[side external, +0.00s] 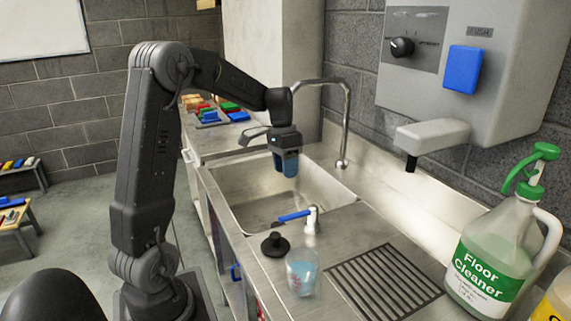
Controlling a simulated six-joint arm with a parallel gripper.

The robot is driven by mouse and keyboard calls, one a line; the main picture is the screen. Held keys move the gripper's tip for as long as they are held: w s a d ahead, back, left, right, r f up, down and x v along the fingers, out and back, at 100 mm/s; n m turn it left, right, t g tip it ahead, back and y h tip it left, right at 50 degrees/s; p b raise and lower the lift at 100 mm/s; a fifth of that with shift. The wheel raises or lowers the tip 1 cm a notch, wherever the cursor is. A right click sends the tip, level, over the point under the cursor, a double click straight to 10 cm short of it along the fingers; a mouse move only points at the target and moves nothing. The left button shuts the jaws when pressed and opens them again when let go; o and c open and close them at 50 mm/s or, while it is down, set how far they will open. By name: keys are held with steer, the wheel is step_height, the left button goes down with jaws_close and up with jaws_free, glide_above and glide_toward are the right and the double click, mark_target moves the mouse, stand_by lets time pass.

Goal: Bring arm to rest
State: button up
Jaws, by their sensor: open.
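My arm (150,150) stands at the left and reaches over the metal sink. My gripper (287,160) points down above the sink basin (310,180). It is open, and its fingers look blue-grey. I see nothing held between them, though the fingertips are small in this view.
A faucet (346,125) arches behind my gripper. A floor cleaner jug (494,265) stands at the right, under a wall dispenser (490,75). Coloured pads (215,113) lie beyond the sink.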

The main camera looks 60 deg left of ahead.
steer(key=shift+a+r, duration=0.1)
steer(key=shift+r, duration=0.35)
steer(key=s+d+r+t+y, duration=0.1)
steer(key=s+d+r, duration=0.2)
steer(key=d, duration=0.4)
steer(key=s+d+r+t+y, duration=0.1)
steer(key=s+d+r, duration=0.2)
steer(key=d, duration=0.4)
steer(key=s+d+t, duration=0.3)
steer(key=s+d, duration=0.6)
steer(key=shift+s+f+t, duration=0.25)
steer(key=shift+f+t, duration=0.05)
steer(key=shift+f, duration=0.15)
steer(key=shift+o, duration=0.3)
